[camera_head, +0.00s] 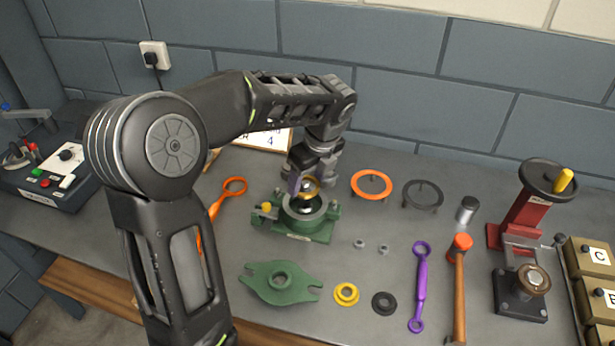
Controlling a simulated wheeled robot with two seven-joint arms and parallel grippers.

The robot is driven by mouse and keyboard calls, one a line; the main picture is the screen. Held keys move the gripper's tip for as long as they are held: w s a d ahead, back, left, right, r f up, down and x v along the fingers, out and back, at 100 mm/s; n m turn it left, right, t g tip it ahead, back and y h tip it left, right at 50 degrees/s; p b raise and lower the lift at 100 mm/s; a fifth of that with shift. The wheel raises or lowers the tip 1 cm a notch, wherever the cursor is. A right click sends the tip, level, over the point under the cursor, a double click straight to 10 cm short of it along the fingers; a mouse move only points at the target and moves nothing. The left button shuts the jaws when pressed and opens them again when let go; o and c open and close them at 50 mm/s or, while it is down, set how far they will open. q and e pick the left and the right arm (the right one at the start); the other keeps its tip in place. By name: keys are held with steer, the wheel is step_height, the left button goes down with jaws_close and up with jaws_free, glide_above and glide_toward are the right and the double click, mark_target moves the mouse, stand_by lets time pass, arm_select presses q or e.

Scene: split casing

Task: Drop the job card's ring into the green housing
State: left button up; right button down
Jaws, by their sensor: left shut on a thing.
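The green housing (318,233) stands on the bench with its round bore facing up. My left gripper (306,188) points down directly over the bore. It is shut on a brass-coloured ring (313,186), at or just above the housing's opening; the fingers partly hide it, and I cannot tell whether it touches the housing. My right gripper is out of view.
A green cover (279,282), yellow ring (346,294) and black ring (384,303) lie in front. Orange (371,185) and dark (422,195) ring stands are right of the housing.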

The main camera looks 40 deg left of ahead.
mark_target(308, 188)
arm_select(q)
steer(key=shift+f+b, duration=0.95)
steer(key=shift+f, duration=0.9)
steer(key=shift+f, duration=0.1)
steer(key=o, duration=1.6)
